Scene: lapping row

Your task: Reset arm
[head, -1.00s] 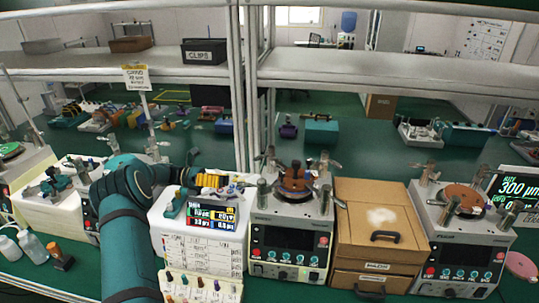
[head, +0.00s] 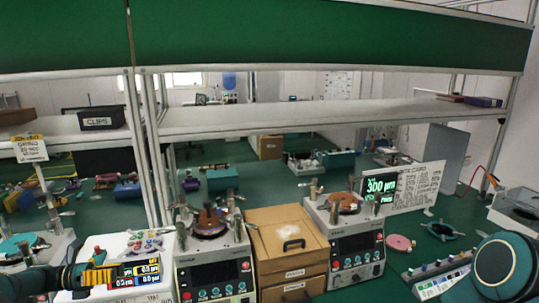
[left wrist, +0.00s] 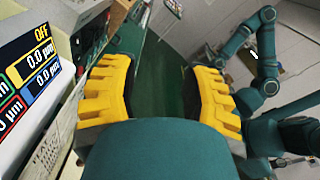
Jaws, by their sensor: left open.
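My left gripper (head: 98,277) has yellow fingers and shows at the lower left of the head view, in front of the left part of a white readout unit (head: 142,243). In the left wrist view the same gripper (left wrist: 160,85) is open, with its two yellow fingers well apart and nothing between them. The readout's coloured screen (left wrist: 35,70) stands left of the fingers there. A teal link of my right arm (head: 503,268) fills the lower right corner of the head view. My right gripper cannot be made out.
Lapping machines (head: 215,270) and (head: 357,245) flank a wooden drawer box (head: 290,240). A pink disc (head: 399,242) and a button panel (head: 440,275) lie farther right. A shelf (head: 330,115) crosses above the green bench, with a CLIPS bin (head: 97,119) on it.

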